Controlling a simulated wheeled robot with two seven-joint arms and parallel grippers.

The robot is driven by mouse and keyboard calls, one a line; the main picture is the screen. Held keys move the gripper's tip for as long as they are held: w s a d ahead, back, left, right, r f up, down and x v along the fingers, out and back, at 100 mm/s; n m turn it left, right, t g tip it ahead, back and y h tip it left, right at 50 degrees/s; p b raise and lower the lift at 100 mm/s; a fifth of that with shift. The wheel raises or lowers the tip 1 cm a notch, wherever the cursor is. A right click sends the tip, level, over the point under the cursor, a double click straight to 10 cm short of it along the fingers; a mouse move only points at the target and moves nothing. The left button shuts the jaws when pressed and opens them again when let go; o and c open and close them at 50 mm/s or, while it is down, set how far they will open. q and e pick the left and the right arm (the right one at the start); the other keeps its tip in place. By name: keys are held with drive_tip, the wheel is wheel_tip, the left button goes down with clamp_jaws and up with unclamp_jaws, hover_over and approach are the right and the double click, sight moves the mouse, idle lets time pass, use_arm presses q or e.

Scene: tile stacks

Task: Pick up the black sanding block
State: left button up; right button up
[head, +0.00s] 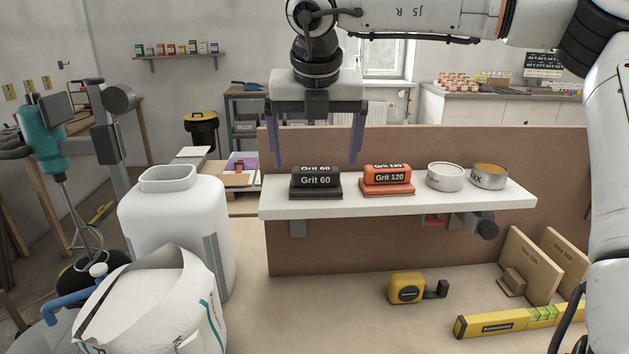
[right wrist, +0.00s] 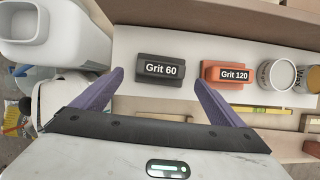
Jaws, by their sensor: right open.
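The black sanding block (head: 316,183), labelled "Grit 60", lies on the white shelf (head: 440,203) near its left end. My right gripper (head: 317,160) is open and empty, pointing down, with its two purple fingers on either side above the block. In the right wrist view the black block (right wrist: 164,69) shows beyond and between the fingertips of my gripper (right wrist: 158,82), and nothing is held. My left gripper is not in view.
An orange "Grit 120" block (head: 387,180) sits just right of the black one, then two round tins (head: 445,177). A brown back panel (head: 420,145) rises behind the shelf. A white canister (head: 178,222) stands left. A tape measure (head: 406,289) and level (head: 492,322) lie below.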

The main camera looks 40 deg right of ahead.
sight(316, 169)
drive_tip(key=x, duration=0.2)
drive_tip(key=p+x, duration=0.1)
drive_tip(key=x, duration=0.1)
drive_tip(key=shift+d+r, duration=0.15)
drive_tip(key=shift+d, duration=0.05)
drive_tip(key=shift+w+f, duration=0.2)
drive_tip(key=shift+f, duration=0.05)
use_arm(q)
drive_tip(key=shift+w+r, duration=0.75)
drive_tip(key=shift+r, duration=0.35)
use_arm(e)
drive_tip(key=shift+c, duration=0.4)
drive_tip(key=c, duration=1.1)
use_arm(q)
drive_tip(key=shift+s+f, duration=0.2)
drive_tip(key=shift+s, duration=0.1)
use_arm(e)
drive_tip(key=shift+c, duration=0.3)
drive_tip(key=shift+r, duration=0.2)
